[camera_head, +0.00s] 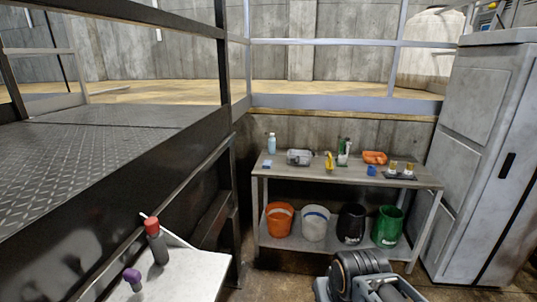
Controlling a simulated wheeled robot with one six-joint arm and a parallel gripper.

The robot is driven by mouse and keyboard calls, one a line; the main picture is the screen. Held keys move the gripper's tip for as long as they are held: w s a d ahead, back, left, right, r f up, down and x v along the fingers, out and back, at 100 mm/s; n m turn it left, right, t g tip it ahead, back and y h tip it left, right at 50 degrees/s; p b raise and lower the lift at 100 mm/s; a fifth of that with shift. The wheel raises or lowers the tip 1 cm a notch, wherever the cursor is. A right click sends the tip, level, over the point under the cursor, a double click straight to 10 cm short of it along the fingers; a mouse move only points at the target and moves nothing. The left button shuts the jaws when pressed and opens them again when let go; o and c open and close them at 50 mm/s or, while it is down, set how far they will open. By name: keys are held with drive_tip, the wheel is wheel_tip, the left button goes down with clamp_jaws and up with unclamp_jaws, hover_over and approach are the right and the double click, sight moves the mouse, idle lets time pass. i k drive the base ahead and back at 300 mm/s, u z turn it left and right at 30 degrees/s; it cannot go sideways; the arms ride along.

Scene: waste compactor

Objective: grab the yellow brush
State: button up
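A small yellow item (330,161), which looks like the yellow brush, is on top of the grey workbench (405,180) against the concrete wall. It stands near the middle of the bench, just right of a clear-grey container (299,157) and left of a white and green bottle (344,150). It is too small to make out its bristles or handle. A dark and grey machine part, perhaps my arm, rises at the bottom right. No gripper fingers show.
A blue cup (371,171), an orange tray (374,157) and a pale bottle (271,143) share the bench. Several buckets, one orange (279,219), stand on its lower shelf. A grey cabinet (475,150) borders the right; a metal platform (90,150) borders the left.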

sight(329, 167)
drive_tip(key=z, duration=0.1)
drive_tip(key=i, duration=2.7)
drive_tip(key=z, duration=0.1)
